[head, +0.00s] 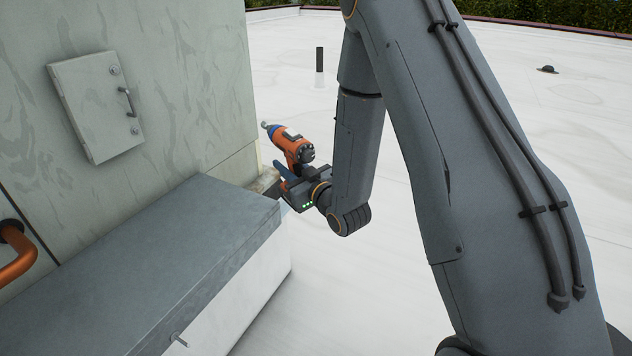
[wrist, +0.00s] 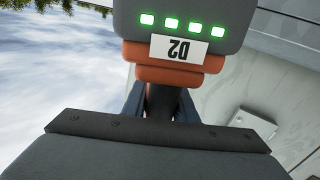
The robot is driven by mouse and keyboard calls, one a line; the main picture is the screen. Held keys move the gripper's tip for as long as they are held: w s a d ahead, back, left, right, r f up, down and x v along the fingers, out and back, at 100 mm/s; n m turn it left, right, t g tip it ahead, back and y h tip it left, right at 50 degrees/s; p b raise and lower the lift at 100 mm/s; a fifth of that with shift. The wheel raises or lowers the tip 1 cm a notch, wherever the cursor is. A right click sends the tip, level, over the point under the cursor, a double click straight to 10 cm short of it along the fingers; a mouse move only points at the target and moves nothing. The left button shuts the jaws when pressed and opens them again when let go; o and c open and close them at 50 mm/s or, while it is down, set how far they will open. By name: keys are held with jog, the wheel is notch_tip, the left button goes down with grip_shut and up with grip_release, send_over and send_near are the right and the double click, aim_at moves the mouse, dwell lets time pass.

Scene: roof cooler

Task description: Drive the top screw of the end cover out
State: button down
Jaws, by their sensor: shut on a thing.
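My gripper (head: 292,178) is shut on an orange power driver (head: 290,146), around its handle. The driver is held up beside the corner of the grey-green housing, its blue-collared nose pointing to the upper left. In the wrist view my gripper (wrist: 161,105) has one dark blue finger on each side of the handle. The driver's battery base (wrist: 175,28) there shows several green lights and a "D2" label. I cannot make out an end cover or its top screw in either view; the housing's far side is hidden.
The housing wall (head: 170,60) carries a small pale hatch (head: 92,108) with a handle and two round fasteners. A grey-topped box (head: 150,260) stands below it. An orange pipe (head: 16,262) is at left. White roof with a short dark post (head: 319,60) lies open beyond.

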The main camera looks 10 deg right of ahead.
jog(key=s+a+r+n+g+y, duration=0.2)
jog(key=s+a+r+n+y, duration=0.15)
jog(key=a+r, duration=0.7)
jog(key=s+a+r+n+g+y, duration=0.3)
jog(key=s+a+r+n, duration=0.1)
jog(key=a+r, duration=0.6)
jog(key=x, duration=0.6)
jog(key=shift+a+f, duration=0.25)
jog(key=shift+f, duration=0.2)
jog(key=shift+m, duration=0.25)
